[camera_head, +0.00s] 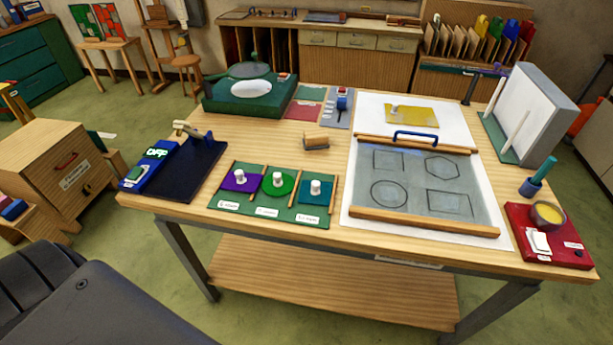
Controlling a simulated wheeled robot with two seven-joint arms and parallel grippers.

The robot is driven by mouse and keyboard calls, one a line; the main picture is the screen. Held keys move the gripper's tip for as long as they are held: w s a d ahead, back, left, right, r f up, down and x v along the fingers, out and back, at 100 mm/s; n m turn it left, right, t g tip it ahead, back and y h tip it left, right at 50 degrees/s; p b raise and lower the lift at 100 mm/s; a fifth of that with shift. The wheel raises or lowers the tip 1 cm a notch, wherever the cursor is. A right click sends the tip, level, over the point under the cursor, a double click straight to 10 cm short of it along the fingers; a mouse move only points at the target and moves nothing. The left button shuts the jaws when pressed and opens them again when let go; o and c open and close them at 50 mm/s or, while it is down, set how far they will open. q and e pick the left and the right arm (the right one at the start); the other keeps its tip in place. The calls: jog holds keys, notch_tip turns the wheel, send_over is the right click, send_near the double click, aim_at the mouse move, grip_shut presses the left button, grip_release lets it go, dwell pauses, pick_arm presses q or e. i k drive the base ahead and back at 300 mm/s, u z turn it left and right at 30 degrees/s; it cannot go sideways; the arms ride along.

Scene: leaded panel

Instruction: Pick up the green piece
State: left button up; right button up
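Thin wooden strips stand between and beside the slots. Neither of my grippers shows in the head view. Part of a dark grey body of mine fills the lower left corner.
A panel with shape outlines (425,183) and a blue handle lies right of the tray. A yellow piece (412,116) lies behind it. A dark pad (175,172) is on the left, a wooden block (316,141) behind the tray, a red box (547,238) at the front right.

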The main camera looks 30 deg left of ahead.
aim_at(278, 184)
jog(key=u, duration=1.95)
jog(key=k, duration=1.15)
jog(key=z, duration=1.45)
jog(key=i, duration=0.5)
jog(key=z, duration=0.05)
